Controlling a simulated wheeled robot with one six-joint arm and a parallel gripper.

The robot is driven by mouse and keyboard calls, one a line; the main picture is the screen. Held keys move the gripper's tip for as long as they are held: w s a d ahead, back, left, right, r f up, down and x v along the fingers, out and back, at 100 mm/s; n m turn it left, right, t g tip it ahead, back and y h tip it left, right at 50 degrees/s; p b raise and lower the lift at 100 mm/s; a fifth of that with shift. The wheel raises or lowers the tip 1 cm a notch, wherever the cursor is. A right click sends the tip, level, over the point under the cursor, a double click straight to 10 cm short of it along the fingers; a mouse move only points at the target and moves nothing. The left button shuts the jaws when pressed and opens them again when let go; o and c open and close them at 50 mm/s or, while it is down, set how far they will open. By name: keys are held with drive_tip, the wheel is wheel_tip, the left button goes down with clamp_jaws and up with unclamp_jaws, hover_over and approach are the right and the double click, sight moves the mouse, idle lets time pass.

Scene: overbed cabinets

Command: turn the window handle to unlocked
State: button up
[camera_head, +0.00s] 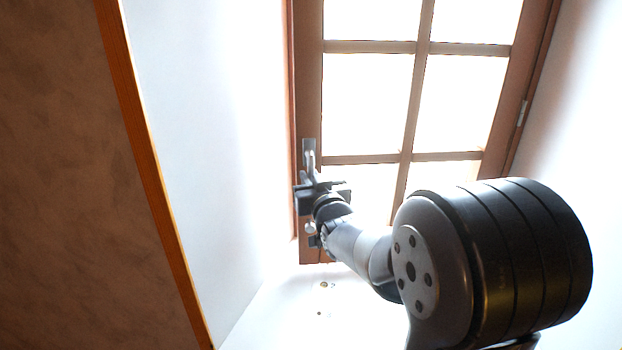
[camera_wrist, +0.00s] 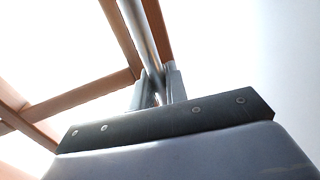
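The window handle (camera_head: 309,158) is a grey metal lever on the left stile of the brown window frame. It runs roughly up and down in the head view. In the wrist view the handle (camera_wrist: 138,30) is a round metal bar coming down from the top to between my fingers. My gripper (camera_head: 310,180) is at the handle's lower part. In the wrist view my gripper (camera_wrist: 157,84) has its two fingers close together, one on each side of the bar, with the bar filling the gap at the tips. The handle's lower end is partly hidden by the fingers.
The window (camera_head: 368,100) has brown bars and bright panes and looks shut. A white wall (camera_head: 190,120) stands close on the left, with a wood-edged brown panel (camera_head: 60,180) nearer. A white sill (camera_head: 290,310) with small round fittings lies below. My arm fills the lower right.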

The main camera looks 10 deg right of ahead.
clamp_jaws()
drive_tip(key=shift+d+f+b, duration=0.1)
drive_tip(key=shift+b, duration=0.2)
drive_tip(key=n+b, duration=0.1)
drive_tip(key=n, duration=0.1)
drive_tip(key=d+n+g+b, duration=0.1)
drive_tip(key=n+b, duration=0.1)
drive_tip(key=n, duration=0.1)
drive_tip(key=d+r+n+b, duration=0.1)
drive_tip(key=n, duration=0.1)
drive_tip(key=shift+s+d+n+h, duration=0.15)
drive_tip(key=shift+d+n+h, duration=0.15)
drive_tip(key=shift+h, duration=0.1)
drive_tip(key=n, duration=0.2)
drive_tip(key=r+n+g+h+b, duration=0.1)
drive_tip(key=shift+s+d+r+n, duration=0.1)
drive_tip(key=shift+d+r+n, duration=0.1)
drive_tip(key=shift+d+n, duration=0.2)
drive_tip(key=shift+d+r+n+h+b, duration=0.1)
drive_tip(key=shift+r+n+h+b, duration=0.3)
drive_tip(key=shift+n, duration=0.7)
drive_tip(key=shift+d+r+n+h+b, duration=0.1)
drive_tip(key=shift+r+n+h+b, duration=0.3)
drive_tip(key=shift+n, duration=0.7)
drive_tip(key=shift+r, duration=0.1)
drive_tip(key=shift+o, duration=2.4)
unclamp_jaws()
drive_tip(key=shift+s+r, duration=0.1)
drive_tip(key=shift+s, duration=0.05)
